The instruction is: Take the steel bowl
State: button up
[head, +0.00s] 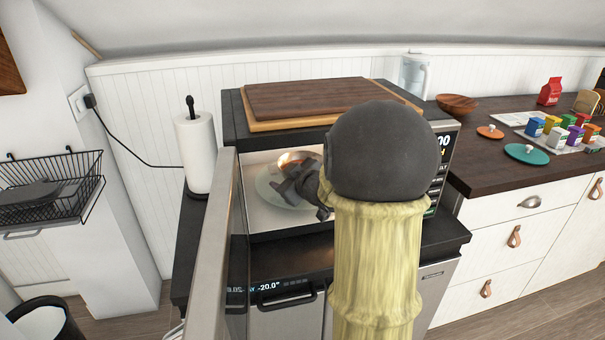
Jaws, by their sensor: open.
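An open microwave (262,222) stands on a dark-topped unit, and its light-coloured cavity holds a round glass turntable (268,192). My gripper (292,186) is inside the cavity, over the turntable, with its jaws open. A shiny, warm-lit rounded shape (293,157) shows just behind my gripper. It may be part of the steel bowl, but it is mostly covered and I cannot tell for sure. I cannot see whether my gripper touches it. My arm hides the right part of the cavity.
The microwave door (212,250) stands open on the left. Cutting boards (300,98) lie on top of the microwave. A paper towel roll (195,150) stands left. The right counter (480,160) holds a wooden bowl (457,104), lids and several small boxes.

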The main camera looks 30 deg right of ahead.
aim_at(279, 173)
jog(key=x, duration=0.4)
jog(key=shift+d, duration=0.2)
jog(key=shift+w+a, duration=0.1)
jog(key=shift+w, duration=0.25)
jog(key=shift+s, duration=0.15)
grip_shut()
